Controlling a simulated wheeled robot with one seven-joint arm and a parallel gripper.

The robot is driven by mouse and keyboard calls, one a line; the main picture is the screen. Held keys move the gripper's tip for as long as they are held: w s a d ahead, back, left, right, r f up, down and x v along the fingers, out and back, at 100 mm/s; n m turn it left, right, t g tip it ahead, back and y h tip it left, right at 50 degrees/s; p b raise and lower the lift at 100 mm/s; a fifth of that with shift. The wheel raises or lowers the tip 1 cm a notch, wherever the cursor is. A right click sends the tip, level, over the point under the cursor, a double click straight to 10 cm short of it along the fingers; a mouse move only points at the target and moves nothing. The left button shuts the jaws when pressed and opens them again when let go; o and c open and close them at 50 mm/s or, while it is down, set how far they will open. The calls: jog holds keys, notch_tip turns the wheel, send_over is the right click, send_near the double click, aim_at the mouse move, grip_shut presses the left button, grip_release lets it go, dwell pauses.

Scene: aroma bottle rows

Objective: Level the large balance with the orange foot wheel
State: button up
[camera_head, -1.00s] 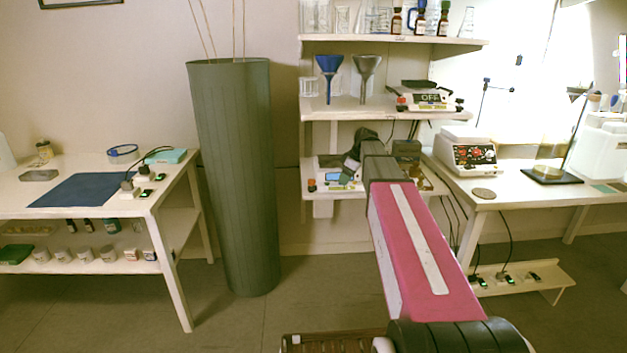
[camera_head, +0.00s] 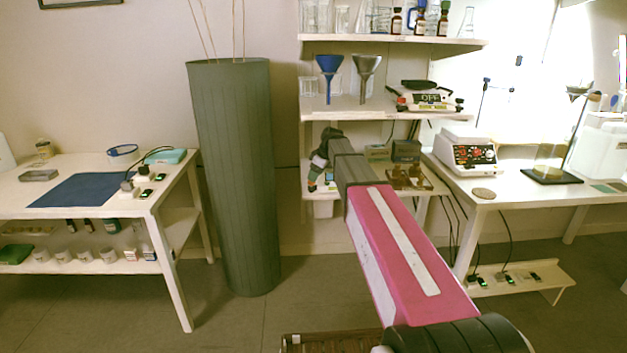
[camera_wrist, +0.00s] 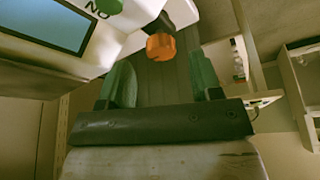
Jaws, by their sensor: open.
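The large balance (camera_wrist: 85,50) fills the upper left of the wrist view, with a blue display (camera_wrist: 45,20) and a green button (camera_wrist: 104,5). Its orange foot wheel (camera_wrist: 161,46) shows at top centre. My gripper (camera_wrist: 160,66) is open, with one green finger on each side of the wheel in this view. The wheel appears just beyond the fingertips; I cannot tell whether they touch it. In the head view my gripper (camera_head: 318,174) is at the left end of the lower shelf, and my arm hides most of the balance.
Another balance (camera_head: 430,98) reading OFF stands on the shelf above, near a blue funnel (camera_head: 329,72) and a grey funnel (camera_head: 367,72). A tall green cylinder (camera_head: 232,180) stands left of the shelves. A white device (camera_head: 467,150) sits on the right table.

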jog(key=shift+x, duration=1.4)
jog(key=c, duration=0.9)
jog(key=shift+c, duration=0.2)
